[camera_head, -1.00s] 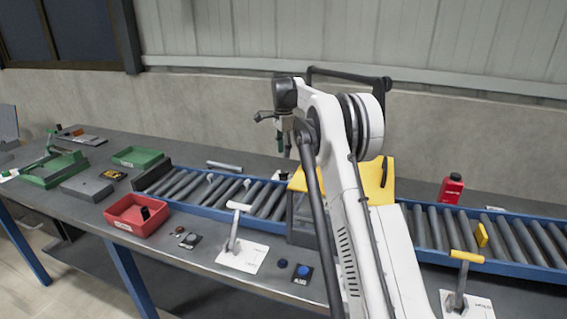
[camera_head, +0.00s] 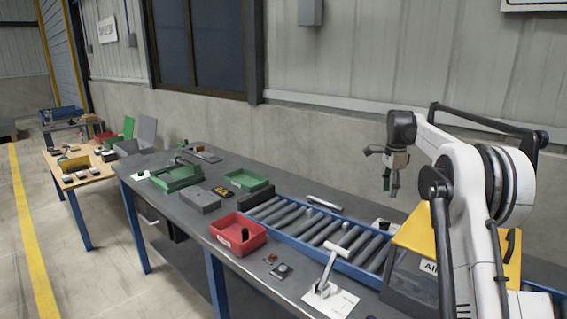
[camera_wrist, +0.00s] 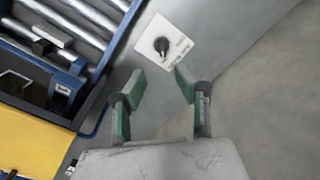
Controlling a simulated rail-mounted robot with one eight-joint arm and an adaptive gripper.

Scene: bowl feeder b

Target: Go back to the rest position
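My gripper (camera_head: 390,182) hangs over the back of the bench, above and beside the yellow-topped box on the roller conveyor. In the wrist view my gripper (camera_wrist: 161,80) has two green-padded fingers standing apart, with nothing between them. Below the fingertips lies a white plate with a black knob (camera_wrist: 162,45), on the grey bench top and clear of the fingers. My white arm is bent and reaches up from the right side of the head view.
The roller conveyor (camera_head: 316,231) runs along the bench. The yellow-topped box (camera_head: 424,238) stands near my arm. A red bin (camera_head: 238,236), a green tray (camera_head: 247,180) and a white lever (camera_head: 327,272) are further left. A wall stands close behind the bench. The floor at left is open.

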